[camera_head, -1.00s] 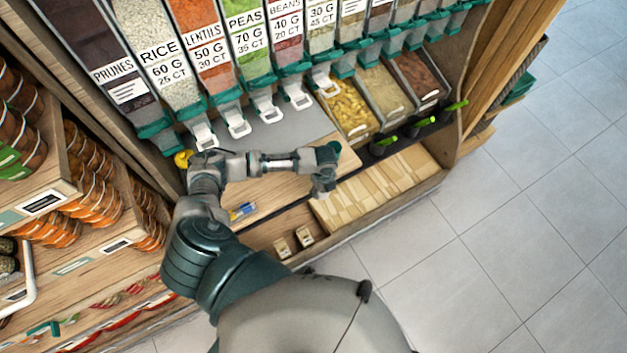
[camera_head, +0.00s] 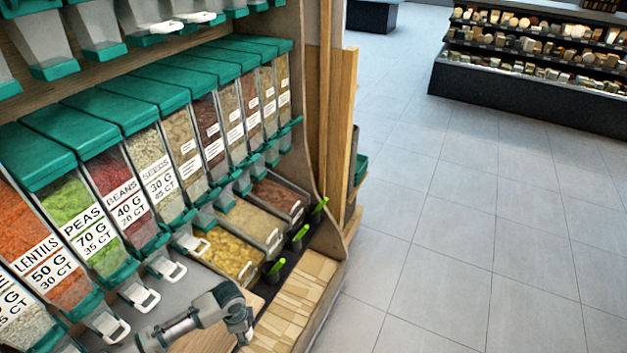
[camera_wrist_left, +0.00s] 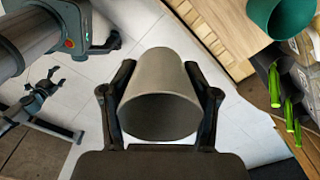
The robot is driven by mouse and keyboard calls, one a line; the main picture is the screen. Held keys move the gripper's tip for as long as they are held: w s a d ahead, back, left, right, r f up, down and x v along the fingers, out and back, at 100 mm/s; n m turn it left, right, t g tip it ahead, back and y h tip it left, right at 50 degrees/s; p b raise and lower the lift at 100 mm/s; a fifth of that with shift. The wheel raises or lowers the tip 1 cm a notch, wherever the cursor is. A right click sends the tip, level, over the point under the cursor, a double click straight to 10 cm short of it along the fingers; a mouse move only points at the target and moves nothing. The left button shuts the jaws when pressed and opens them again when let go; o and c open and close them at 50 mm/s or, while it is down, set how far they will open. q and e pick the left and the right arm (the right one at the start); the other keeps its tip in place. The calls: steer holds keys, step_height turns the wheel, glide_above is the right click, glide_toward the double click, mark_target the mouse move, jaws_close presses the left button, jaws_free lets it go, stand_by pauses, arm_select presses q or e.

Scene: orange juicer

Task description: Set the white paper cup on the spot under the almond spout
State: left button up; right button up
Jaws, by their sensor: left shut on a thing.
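The white paper cup (camera_wrist_left: 160,75) looks grey-white in the left wrist view. Its dark open mouth faces the wrist camera. My left gripper (camera_wrist_left: 161,92) is shut on it, with one finger on each side. In the head view my left gripper (camera_head: 238,322) is low, over the wooden counter in front of the dispensers; the cup cannot be made out there. White-handled spouts (camera_head: 165,268) line the dispenser fronts. Lentils, peas, beans and seeds labels are readable; no almond label is. A dark pronged shape at the left of the wrist view may be my right gripper.
Open bins (camera_head: 230,252) with green-handled scoops (camera_head: 299,234) stand right of the spouts. A light wood-block panel (camera_head: 290,305) lies along the front edge. Tiled floor (camera_head: 460,240) is clear to the right. A dark green cup-shaped container (camera_wrist_left: 283,14) shows in the wrist view.

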arm_select(q)
step_height(320, 180, up, 16)
steer(key=w+d+n, duration=0.1)
steer(key=w+n, duration=0.1)
steer(key=n, duration=1.3)
steer(key=shift+w+d+f, duration=0.15)
steer(key=shift+w, duration=0.15)
steer(key=shift+f, duration=0.1)
